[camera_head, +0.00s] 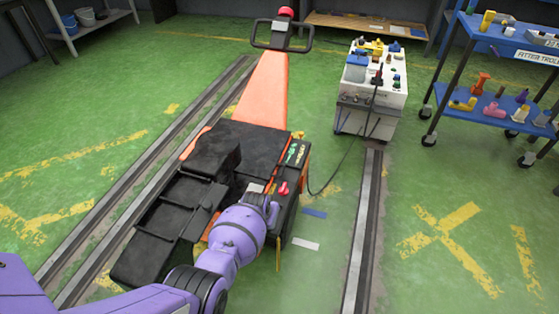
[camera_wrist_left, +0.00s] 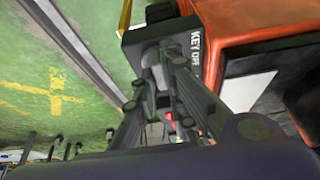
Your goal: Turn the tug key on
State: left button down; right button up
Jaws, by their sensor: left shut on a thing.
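The orange and black tug (camera_head: 268,90) stands between the floor rails, with its handle at the far end. My left arm reaches its near right corner, where a dark control panel (camera_head: 293,155) sits. My left gripper (camera_wrist_left: 162,58) is shut at a dark panel block (camera_wrist_left: 150,35) marked KEY, with a further word that looks like OFF. It appears shut on the tug key, which the fingers mostly hide. The key's angle cannot be told. A red knob (camera_head: 284,188) is just right of my left gripper in the head view. My right gripper is not in view.
A white cart (camera_head: 368,115) with tools stands behind the tug, and a dark cable runs from it to the tug. A blue trolley (camera_head: 490,112) with coloured parts stands at right. Green floor (camera_head: 450,200) is open at front right.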

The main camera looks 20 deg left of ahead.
pick_arm(q)
jog(key=c, duration=1.8)
grip_release()
jog(key=shift+r, duration=0.1)
jog(key=shift+r, duration=0.1)
jog(key=v, duration=1.1)
jog(key=shift+s+r, duration=0.3)
jog(key=shift+w, duration=0.1)
